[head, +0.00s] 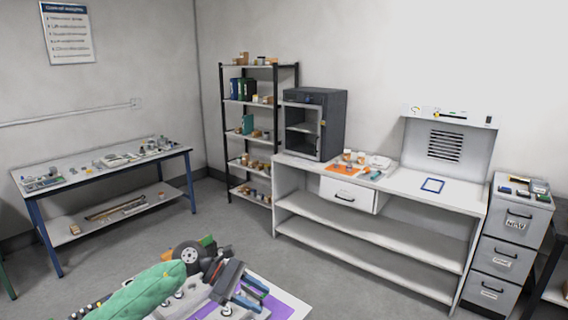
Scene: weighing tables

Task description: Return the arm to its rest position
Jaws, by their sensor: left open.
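My left gripper (254,296) is at the bottom of the head view, left of centre, at the end of my left arm. It is open, and I see nothing held between its fingers. It is over or in front of a near white surface (296,306) with a purple patch (282,301). I cannot tell whether the gripper touches anything there. My right gripper is not in view.
A blue-legged table (80,178) with small items stands at the left. A black-framed shelf (236,133) stands at the back. A white bench (405,185) with a dark cabinet (330,108) and a grey drawer unit (500,262) are at the right. Open floor (195,220) lies between.

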